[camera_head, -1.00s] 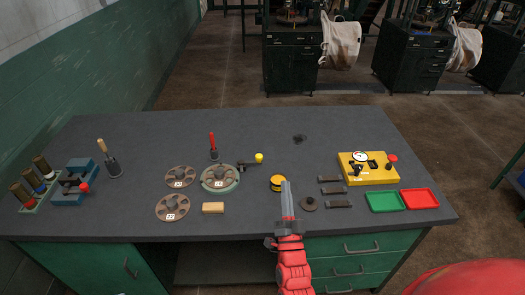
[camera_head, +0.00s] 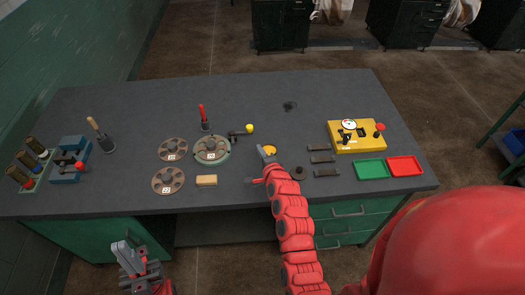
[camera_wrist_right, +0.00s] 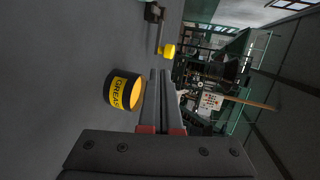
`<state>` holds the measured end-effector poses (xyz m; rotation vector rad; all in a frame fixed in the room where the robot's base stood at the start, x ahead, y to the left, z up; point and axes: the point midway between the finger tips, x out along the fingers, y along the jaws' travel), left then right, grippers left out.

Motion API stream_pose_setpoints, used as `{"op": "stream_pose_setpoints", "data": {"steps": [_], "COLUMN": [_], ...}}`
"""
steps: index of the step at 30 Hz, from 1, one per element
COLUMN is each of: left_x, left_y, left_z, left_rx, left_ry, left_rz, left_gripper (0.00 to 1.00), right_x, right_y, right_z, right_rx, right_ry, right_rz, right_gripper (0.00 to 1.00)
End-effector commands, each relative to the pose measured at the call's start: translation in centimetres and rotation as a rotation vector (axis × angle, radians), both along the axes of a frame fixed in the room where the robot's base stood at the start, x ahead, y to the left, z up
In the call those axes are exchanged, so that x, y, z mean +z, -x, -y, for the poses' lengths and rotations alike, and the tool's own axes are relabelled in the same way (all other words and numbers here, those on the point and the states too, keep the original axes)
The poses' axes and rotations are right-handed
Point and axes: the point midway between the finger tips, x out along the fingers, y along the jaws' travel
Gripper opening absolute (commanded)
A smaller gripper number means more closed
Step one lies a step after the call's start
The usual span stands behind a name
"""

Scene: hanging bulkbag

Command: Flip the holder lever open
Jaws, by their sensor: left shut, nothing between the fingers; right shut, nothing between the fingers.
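A dark lever arm with a yellow ball knob (camera_head: 249,128) stands at the right of a round holder with a green rim (camera_head: 222,158), which carries a brown disc with holes. The lever and knob also show near the top of the right wrist view (camera_wrist_right: 168,50). My right gripper (camera_head: 264,151) is shut and empty, beside the yellow grease tin (camera_wrist_right: 125,90) and short of the knob. Its closed fingers (camera_wrist_right: 161,90) point towards the knob in the wrist view, apart from it. My left gripper (camera_head: 127,249) is shut and empty, in front of the table at the lower left.
Two more discs (camera_head: 173,149) and a tan block (camera_head: 206,180) lie left of my right arm. A red-handled tool (camera_head: 203,117) stands behind the holder. A yellow gauge box (camera_head: 358,141), green tray (camera_head: 371,169) and red tray (camera_head: 405,166) are at the right. The table's back middle is mostly clear.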

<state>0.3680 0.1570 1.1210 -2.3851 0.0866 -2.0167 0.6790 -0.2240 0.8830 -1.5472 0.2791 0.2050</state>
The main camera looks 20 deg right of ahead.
Motion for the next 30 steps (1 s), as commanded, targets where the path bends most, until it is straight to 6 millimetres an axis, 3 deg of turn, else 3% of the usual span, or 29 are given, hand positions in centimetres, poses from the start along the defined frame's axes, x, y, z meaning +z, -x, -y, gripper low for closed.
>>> {"op": "stream_pose_setpoints", "data": {"steps": [19, 30], "left_x": [2.3, 2.4], "left_y": [0.0, 0.0], "left_z": [0.0, 0.0], "left_rx": [0.0, 0.0], "left_ry": [0.0, 0.0], "left_rz": [0.0, 0.0], "left_gripper": [0.0, 0.0], "right_x": [-1.4, -1.5], "right_y": [-8.1, -9.4], "right_z": [0.3, 0.5], "right_rx": [0.001, -0.002], "right_ry": [0.004, 0.002], "right_rz": [0.005, 0.005], "right_gripper": [0.0, 0.0]}}
